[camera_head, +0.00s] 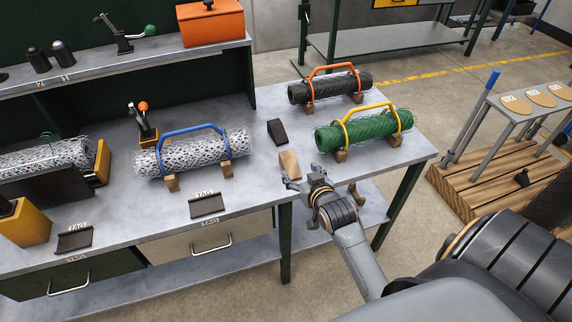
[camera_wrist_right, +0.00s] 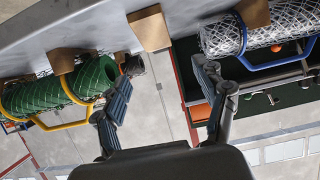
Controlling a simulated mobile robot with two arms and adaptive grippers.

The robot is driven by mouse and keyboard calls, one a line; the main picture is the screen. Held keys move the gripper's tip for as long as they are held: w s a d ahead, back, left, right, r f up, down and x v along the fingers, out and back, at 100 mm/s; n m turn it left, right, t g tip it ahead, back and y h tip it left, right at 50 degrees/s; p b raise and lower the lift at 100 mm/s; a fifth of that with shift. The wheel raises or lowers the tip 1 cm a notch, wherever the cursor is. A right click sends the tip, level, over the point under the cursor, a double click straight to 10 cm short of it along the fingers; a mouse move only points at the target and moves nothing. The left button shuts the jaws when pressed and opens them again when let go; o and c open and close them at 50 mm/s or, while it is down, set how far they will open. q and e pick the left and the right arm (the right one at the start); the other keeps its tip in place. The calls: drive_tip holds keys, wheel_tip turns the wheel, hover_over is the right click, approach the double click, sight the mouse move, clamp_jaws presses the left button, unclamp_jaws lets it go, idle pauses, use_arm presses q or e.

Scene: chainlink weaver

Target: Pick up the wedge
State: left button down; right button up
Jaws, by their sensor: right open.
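A light wooden wedge-like block (camera_head: 290,164) lies on the grey bench (camera_head: 256,182) near its front edge. A dark wedge-shaped block (camera_head: 277,131) lies just behind it. I cannot tell which of the two the task names. My right gripper (camera_head: 302,176) is open at the bench's front edge, close in front of the wooden block, with nothing between its fingers. In the right wrist view, the wooden block (camera_wrist_right: 150,29) shows beyond the open fingers (camera_wrist_right: 162,75), apart from them. My left gripper is not in view.
A green mesh roll (camera_head: 365,131) with a yellow handle stands on wooden supports to the right. A silver mesh roll (camera_head: 193,154) with a blue handle is to the left. A black roll (camera_head: 330,87) with an orange handle is behind. Bare bench lies around the blocks.

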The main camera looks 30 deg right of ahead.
sight(289, 160)
drive_tip(key=x, duration=0.7)
drive_tip(key=p+x, duration=0.1)
drive_tip(key=x, duration=0.3)
drive_tip(key=shift+d+f, duration=0.15)
drive_tip(key=shift+f, duration=0.2)
drive_tip(key=c, duration=1.3)
